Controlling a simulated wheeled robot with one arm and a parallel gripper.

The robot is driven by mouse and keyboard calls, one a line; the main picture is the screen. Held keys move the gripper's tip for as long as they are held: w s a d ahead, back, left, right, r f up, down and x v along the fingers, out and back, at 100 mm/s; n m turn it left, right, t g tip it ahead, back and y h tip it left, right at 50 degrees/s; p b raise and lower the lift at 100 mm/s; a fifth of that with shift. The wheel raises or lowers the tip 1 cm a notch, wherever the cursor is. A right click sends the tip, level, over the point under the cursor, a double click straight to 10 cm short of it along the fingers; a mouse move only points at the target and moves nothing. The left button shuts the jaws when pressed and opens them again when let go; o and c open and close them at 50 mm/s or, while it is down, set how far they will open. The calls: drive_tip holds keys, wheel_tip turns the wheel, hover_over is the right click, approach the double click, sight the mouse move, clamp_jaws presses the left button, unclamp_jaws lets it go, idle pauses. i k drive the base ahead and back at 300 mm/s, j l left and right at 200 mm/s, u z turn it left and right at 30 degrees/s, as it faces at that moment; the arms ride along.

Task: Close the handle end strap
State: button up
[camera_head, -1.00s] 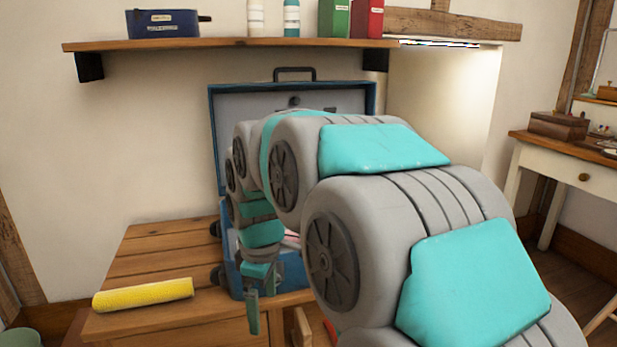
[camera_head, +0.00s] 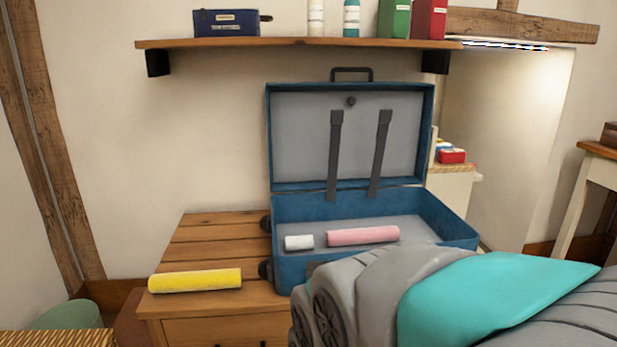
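A blue suitcase (camera_head: 291,270) stands open on the wooden chest, its grey-lined lid (camera_head: 301,130) upright against the wall. A dark handle (camera_head: 352,72) is on the lid's top edge. Two dark grey straps, a left strap (camera_head: 335,150) and a right strap (camera_head: 380,150), run down the lid lining to the back of the base. Both look unfastened; which is the handle end strap I cannot tell. A white roll (camera_head: 299,242) and a pink roll (camera_head: 362,236) lie inside the base. My gripper is out of view; my arm hides the suitcase's front right.
A yellow roll (camera_head: 195,281) lies on the chest top (camera_head: 212,239), left of the suitcase. A wooden shelf (camera_head: 300,43) with a blue box (camera_head: 226,22), bottles and books hangs above the lid. A green bin (camera_head: 68,315) stands at lower left.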

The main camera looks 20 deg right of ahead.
sight(384, 117)
drive_tip(key=i+z, duration=0.15)
drive_tip(key=z, duration=0.2)
drive_tip(key=i+z, duration=0.15)
drive_tip(key=z, duration=0.2)
drive_tip(key=i+j+z, duration=0.1)
drive_tip(key=z, duration=0.25)
drive_tip(key=k, duration=0.45)
